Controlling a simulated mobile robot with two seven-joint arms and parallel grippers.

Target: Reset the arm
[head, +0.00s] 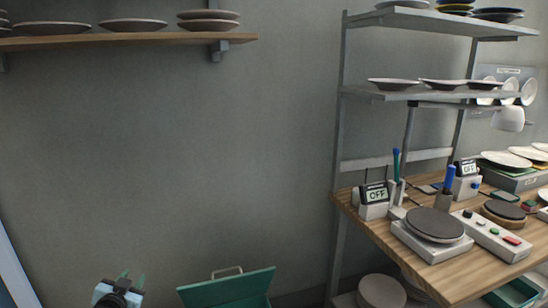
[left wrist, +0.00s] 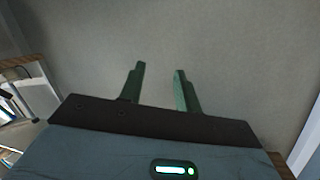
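My right gripper is in neither view.
A wooden wall shelf (head: 120,40) with plates is at upper left. At right, a wooden workbench (head: 470,275) holds a round-topped device (head: 434,226), OFF displays and plates, under metal shelves (head: 420,95). A green open-lidded box (head: 228,288) is low in the middle. The wall between is bare.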

